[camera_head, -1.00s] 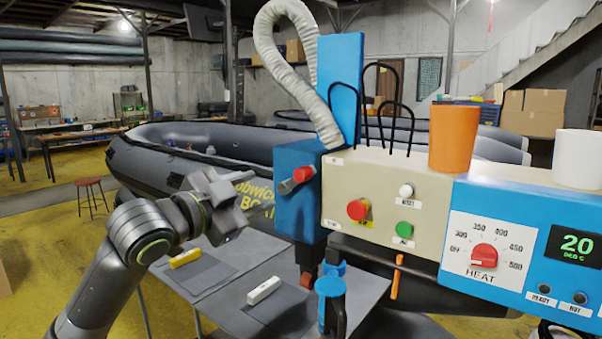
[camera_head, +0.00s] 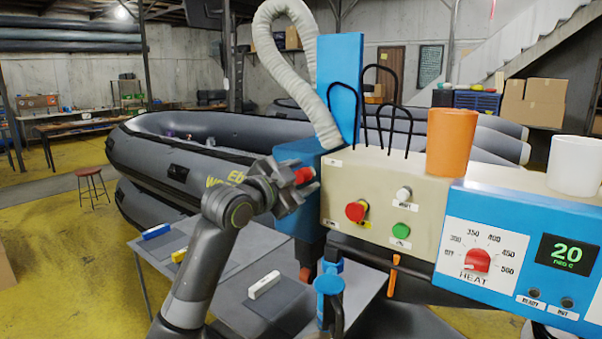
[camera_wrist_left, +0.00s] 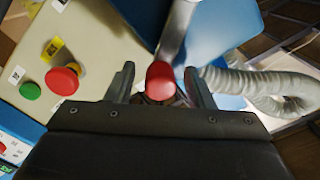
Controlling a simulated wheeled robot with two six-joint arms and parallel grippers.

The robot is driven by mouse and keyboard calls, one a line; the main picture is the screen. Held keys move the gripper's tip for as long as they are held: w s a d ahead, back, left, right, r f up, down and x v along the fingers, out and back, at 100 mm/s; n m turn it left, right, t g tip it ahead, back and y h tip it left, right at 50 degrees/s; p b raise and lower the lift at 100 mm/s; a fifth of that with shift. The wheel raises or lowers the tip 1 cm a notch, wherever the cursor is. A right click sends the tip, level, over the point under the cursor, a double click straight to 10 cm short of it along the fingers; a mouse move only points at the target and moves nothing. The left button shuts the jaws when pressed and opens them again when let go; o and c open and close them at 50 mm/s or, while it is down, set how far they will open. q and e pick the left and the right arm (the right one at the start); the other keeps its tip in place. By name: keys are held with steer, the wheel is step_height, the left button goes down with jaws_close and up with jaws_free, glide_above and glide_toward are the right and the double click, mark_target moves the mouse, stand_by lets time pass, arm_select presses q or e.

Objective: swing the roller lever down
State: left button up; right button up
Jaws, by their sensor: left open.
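The roller lever's red knob (camera_head: 305,175) is at the side of the blue machine head (camera_head: 296,222). My left gripper (camera_head: 300,182) is at the knob, and its fingers partly hide the lever there. In the left wrist view the red knob (camera_wrist_left: 160,80) lies between the two open fingers (camera_wrist_left: 159,73), with a visible gap to each. The grey metal lever arm (camera_wrist_left: 178,30) runs up behind the knob. My right gripper is not in view.
The beige panel (camera_head: 375,215) with red, white and green buttons is just right of the knob. A white hose (camera_head: 262,50) rises above. Below are a grey table (camera_head: 225,285) with small blocks and a blue cylinder (camera_head: 328,287). Grey inflatable boats (camera_head: 150,160) lie behind.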

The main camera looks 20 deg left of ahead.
arm_select(q)
steer(key=shift+w, duration=0.15)
jaws_close()
stand_by(0.4)
steer(key=shift+d+f, duration=0.1)
steer(key=shift+f, duration=0.05)
steer(key=shift+f+m+b, duration=1.65)
steer(key=shift+m+b, duration=0.2)
steer(key=shift+m, duration=0.5)
steer(key=shift+f+m+b, duration=1.7)
steer(key=shift+m+b, duration=0.1)
steer(key=shift+m, duration=0.5)
steer(key=shift+f+m+b, duration=1.65)
steer(key=shift+m+b, duration=0.2)
steer(key=shift+m, duration=0.5)
